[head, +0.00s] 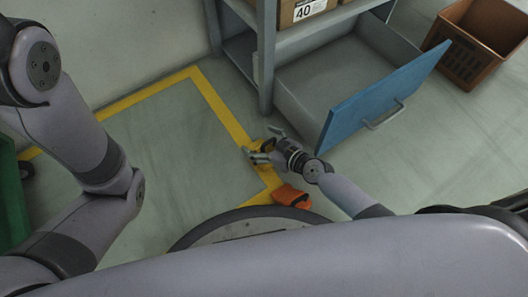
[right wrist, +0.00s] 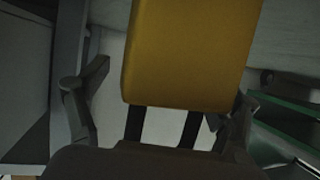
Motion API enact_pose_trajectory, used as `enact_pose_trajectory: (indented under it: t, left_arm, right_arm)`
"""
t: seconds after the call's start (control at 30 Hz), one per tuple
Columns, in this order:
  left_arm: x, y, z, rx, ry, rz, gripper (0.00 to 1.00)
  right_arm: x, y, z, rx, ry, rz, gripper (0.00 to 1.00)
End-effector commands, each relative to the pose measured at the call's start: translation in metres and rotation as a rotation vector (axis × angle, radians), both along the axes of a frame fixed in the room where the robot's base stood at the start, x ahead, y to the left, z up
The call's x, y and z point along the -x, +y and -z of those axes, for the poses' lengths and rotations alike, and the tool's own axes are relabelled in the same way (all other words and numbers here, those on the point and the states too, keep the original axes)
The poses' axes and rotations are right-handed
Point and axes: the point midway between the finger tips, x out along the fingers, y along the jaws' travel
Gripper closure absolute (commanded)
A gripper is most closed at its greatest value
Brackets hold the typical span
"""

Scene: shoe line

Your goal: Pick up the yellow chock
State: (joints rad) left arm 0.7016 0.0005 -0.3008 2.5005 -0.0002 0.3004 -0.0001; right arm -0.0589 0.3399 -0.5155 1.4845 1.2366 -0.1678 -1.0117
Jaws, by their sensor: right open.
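The yellow chock (right wrist: 190,55) fills the upper middle of the right wrist view, close to the camera. In the head view it is a small yellow piece (head: 265,146), partly hidden by my right gripper (head: 262,143), low near the yellow floor line. My right gripper is open, with one finger on each side of the chock in the wrist view. Whether a finger touches it I cannot tell. My left arm shows at the left of the head view, but its gripper is out of view.
An orange object (head: 292,196) lies on the floor close to my base. A blue-fronted drawer (head: 385,95) stands open from the grey shelf unit (head: 266,60), right beside my right arm. A brown crate (head: 470,55) stands at the far right. Floor inside the yellow lines is clear.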

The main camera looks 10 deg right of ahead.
Motion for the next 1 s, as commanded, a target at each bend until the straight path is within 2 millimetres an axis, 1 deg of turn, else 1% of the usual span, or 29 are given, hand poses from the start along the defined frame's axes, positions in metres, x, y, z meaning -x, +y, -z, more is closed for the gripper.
enact_pose_trajectory:
  t: [0.17, 1.0]
  left_arm:
    - [0.0000, -0.0001, -0.0003, 0.000, 0.000, 0.000, 0.69]
    - [-0.0006, 0.0001, -0.0003, 0.000, 0.002, 0.000, 0.69]
  right_arm:
    - [0.0002, 0.0000, -0.0003, 0.000, 0.000, 0.000, 0.16]
    - [0.0007, -0.0002, 0.0001, 0.000, 0.002, -0.001, 0.72]
